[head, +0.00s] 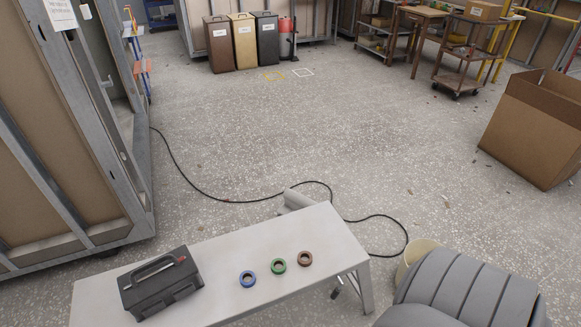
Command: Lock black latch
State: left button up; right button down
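No black latch can be made out for certain in the head view. A closed black toolbox (160,287) with a carry handle sits at the left end of a pale bench (240,250). A small red detail shows near its handle; any latch on it is too small to tell. At the left, a metal-framed pod (60,150) has an opening with a small handle (107,83) beside it; no latch is clear there. Neither of my grippers is in view.
A black cable (200,190) crosses the floor. A grey ribbed object (465,290) fills the lower right. A cardboard box (535,128) stands right. The middle floor is mostly open.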

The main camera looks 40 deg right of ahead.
aim_at(338, 289)
jog(key=u, duration=1.05)
jog(key=k, duration=1.1)
jog(key=z, duration=1.85)
jog(key=i, duration=1)
